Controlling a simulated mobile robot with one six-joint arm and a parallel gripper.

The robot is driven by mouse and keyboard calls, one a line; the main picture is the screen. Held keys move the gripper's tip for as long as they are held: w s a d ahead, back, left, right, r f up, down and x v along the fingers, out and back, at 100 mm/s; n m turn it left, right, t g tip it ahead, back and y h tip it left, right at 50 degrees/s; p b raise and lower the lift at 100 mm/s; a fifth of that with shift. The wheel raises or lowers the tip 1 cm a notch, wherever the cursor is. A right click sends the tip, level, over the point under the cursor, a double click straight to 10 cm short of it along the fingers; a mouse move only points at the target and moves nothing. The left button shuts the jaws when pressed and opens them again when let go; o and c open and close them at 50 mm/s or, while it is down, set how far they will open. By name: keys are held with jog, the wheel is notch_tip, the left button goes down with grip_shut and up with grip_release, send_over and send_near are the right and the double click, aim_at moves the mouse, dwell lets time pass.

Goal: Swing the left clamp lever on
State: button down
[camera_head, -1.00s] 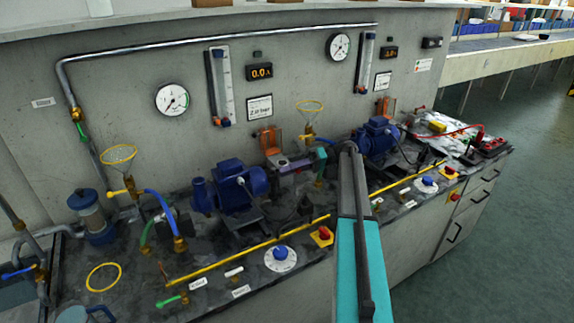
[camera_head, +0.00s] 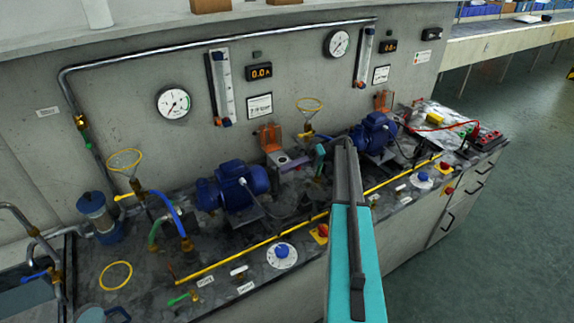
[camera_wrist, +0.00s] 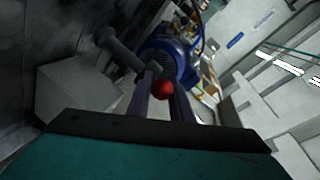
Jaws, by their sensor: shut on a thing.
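In the wrist view a red ball knob (camera_wrist: 163,88) sits at the tips of my gripper (camera_wrist: 162,92). I take it for the end of the clamp lever. The two dark fingers are close around it, and the rest of the lever is hidden behind them.
A blue motor (camera_wrist: 178,55) with a ribbed grey part lies just beyond the fingertips, and a pale block (camera_wrist: 75,95) is at left. In the head view a blue pump (camera_head: 240,185) and yellow pipe (camera_head: 225,258) lie left of my arm.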

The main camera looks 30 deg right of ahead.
jog(key=shift+s+d, duration=0.15)
dwell(0.3)
jog(key=c, duration=1.9)
grip_release()
jog(key=shift+r, duration=0.1)
